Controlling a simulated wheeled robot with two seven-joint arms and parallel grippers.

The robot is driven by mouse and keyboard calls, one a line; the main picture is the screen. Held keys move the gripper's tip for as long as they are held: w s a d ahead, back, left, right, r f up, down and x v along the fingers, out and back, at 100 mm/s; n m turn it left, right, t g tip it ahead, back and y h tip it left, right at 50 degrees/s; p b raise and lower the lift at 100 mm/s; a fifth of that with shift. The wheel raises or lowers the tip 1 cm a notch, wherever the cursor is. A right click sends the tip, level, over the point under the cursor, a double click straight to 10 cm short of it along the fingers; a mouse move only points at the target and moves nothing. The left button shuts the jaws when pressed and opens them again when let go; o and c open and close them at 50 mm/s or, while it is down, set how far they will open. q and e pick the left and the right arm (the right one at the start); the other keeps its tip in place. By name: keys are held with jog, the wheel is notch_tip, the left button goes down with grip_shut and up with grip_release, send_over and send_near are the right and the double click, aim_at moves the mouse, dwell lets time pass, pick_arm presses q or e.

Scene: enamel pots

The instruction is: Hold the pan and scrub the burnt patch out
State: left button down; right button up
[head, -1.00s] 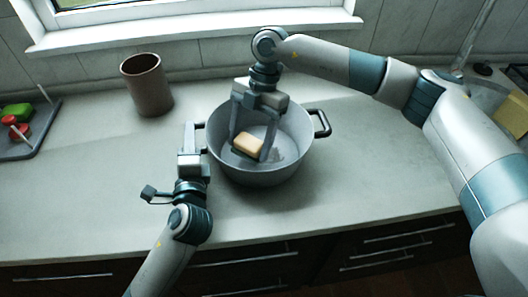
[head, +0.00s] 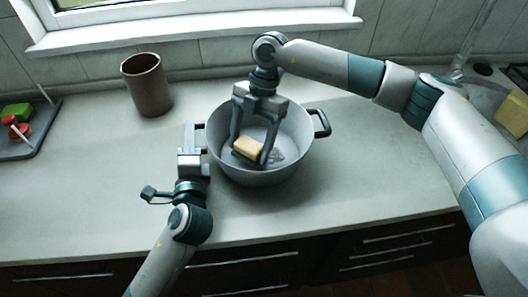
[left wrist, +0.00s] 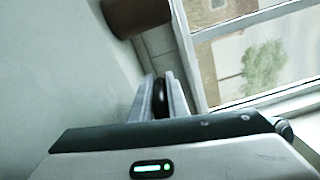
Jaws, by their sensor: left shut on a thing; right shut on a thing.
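The grey pan (head: 290,140) stands on the counter with black handles at its left and right sides. My left gripper (head: 194,130) is shut on the pan's left handle; in the left wrist view the dark handle (left wrist: 160,96) shows between the two fingers. My right gripper (head: 250,148) reaches down into the pan and is shut on a yellow sponge (head: 249,146) with a dark underside. The sponge is low in the pan, close to the bottom. A greyish burnt patch (head: 277,155) shows on the pan's bottom just right of the sponge, partly hidden by the gripper.
A brown cup (head: 147,85) stands behind and left of the pan. A dark tray (head: 44,137) with green and red items lies at the far left. The window sill (head: 200,33) runs along the back. The counter is clear right of the pan.

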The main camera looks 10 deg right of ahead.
jog(key=shift+f, duration=1.35)
jog(key=shift+w+d+r, duration=0.1)
jog(key=shift+d, duration=1.95)
jog(key=shift+w+d+f, duration=0.1)
jog(key=shift+d, duration=0.95)
jog(key=shift+w+d+f, duration=0.1)
jog(key=shift+d, duration=0.95)
jog(key=shift+r, duration=0.1)
